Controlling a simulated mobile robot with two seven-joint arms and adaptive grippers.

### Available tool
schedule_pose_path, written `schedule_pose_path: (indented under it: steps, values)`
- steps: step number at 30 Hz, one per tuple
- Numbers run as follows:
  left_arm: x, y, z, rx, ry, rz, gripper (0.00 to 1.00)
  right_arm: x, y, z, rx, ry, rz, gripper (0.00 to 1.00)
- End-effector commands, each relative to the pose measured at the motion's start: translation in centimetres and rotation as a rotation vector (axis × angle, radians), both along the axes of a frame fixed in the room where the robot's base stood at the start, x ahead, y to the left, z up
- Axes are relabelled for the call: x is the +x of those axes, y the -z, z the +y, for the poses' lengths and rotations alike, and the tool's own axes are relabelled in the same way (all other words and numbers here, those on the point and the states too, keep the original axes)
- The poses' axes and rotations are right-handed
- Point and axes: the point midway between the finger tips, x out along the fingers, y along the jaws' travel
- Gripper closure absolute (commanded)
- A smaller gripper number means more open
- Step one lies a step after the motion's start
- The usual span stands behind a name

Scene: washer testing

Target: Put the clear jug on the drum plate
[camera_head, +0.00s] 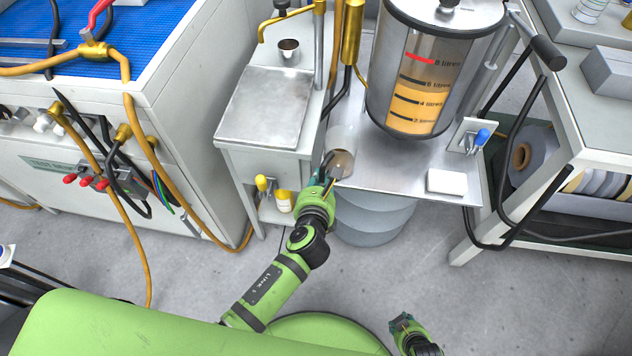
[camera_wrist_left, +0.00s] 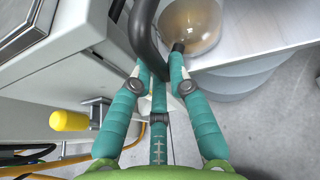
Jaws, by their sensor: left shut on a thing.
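The clear jug (camera_head: 342,158) is see-through with a brownish round end. It is at the left edge of the metal drum plate (camera_head: 388,180), under the big drum; I cannot tell whether it touches the plate. My left gripper (camera_head: 328,172) is at the jug's left side. In the left wrist view the jug (camera_wrist_left: 192,22) is at the top, and the fingers of my left gripper (camera_wrist_left: 155,85) close around a dark curved bar that looks like its handle. My right gripper (camera_head: 405,325) is low in the head view, away from the jug; its fingers are too small to read.
The drum (camera_head: 415,80) with litre marks stands behind the jug. A white block (camera_head: 447,182) lies at the plate's front right, and a blue-handled tap (camera_head: 476,138) is beyond it. A steel-topped cabinet (camera_head: 265,108) stands left. Bare plate lies between jug and block.

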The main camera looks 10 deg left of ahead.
Motion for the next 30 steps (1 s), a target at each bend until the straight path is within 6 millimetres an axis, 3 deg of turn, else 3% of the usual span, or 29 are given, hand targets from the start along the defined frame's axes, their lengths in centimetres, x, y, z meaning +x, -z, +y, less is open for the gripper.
schedule_pose_path:
  steps: [3, 15, 16, 17, 18, 30]
  values:
    - [-0.07, 0.21, -0.26, -0.002, 0.001, -0.002, 1.0, 0.78, 0.03, 0.01, 0.001, 0.0, -0.015, 0.6]
    - [-0.08, 0.5, -0.24, 0.0, 0.001, -0.001, 1.0, 0.63, 0.13, -0.03, 0.0, 0.002, -0.008, 0.6]
    - [-0.11, 0.52, -0.24, -0.001, 0.001, 0.0, 0.74, 0.62, 0.06, -0.01, 0.0, 0.003, -0.007, 0.6]
    - [-0.11, 0.48, -0.23, -0.001, 0.001, 0.0, 0.62, 0.6, 0.02, 0.0, 0.0, 0.003, -0.007, 0.6]
    - [-0.11, 0.48, -0.23, -0.001, 0.001, 0.0, 0.58, 0.59, 0.03, 0.0, 0.0, 0.003, -0.006, 0.6]
    - [-0.34, 0.0, -0.24, -0.001, 0.001, 0.0, 0.58, 0.68, -0.28, -0.01, 0.001, 0.002, -0.014, 0.6]
